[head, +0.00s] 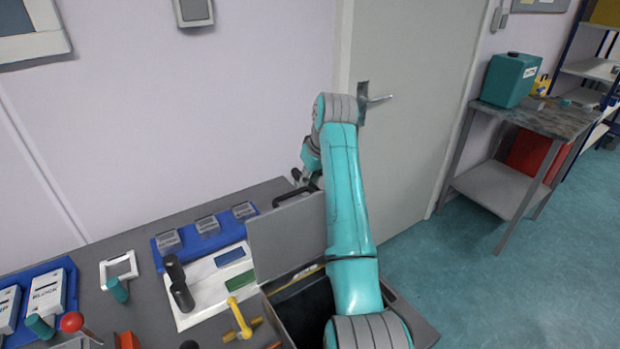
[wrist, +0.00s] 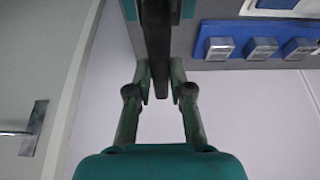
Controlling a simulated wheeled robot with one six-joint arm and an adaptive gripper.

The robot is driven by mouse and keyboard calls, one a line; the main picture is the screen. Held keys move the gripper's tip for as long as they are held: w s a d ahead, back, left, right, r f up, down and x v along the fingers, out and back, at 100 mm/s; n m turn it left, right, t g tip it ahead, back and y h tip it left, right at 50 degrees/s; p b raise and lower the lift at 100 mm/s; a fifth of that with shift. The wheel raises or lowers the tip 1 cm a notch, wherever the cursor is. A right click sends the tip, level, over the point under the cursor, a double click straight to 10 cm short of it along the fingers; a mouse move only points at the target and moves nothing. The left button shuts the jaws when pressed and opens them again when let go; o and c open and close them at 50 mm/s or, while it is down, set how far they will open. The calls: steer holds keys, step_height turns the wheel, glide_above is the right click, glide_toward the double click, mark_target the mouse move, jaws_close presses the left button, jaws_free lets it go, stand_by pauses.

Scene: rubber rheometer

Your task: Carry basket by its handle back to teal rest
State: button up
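My gripper (head: 302,178) is at the far edge of the bench, by the dark handle (head: 290,193) on top of an upright grey lid (head: 285,240). In the wrist view my gripper (wrist: 161,85) has its fingers apart, with a dark bar (wrist: 157,45) between them. The bar looks like that handle; small gaps show beside it, and contact cannot be told. I cannot pick out a basket or a teal rest with certainty. A pale square frame with a teal grip (head: 118,268) lies on the bench at left.
The lid stands over an open dark box (head: 300,305), partly hidden by my arm. A blue tray (head: 230,228) with grey blocks, a white tray (head: 195,312) and a yellow-handled tool (head: 239,318) lie left of it. A door (head: 410,130) is behind my arm.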

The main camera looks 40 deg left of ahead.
steer(key=o, duration=0.5)
step_height(320, 180, up, 10)
stand_by(0.4)
stand_by(0.5)
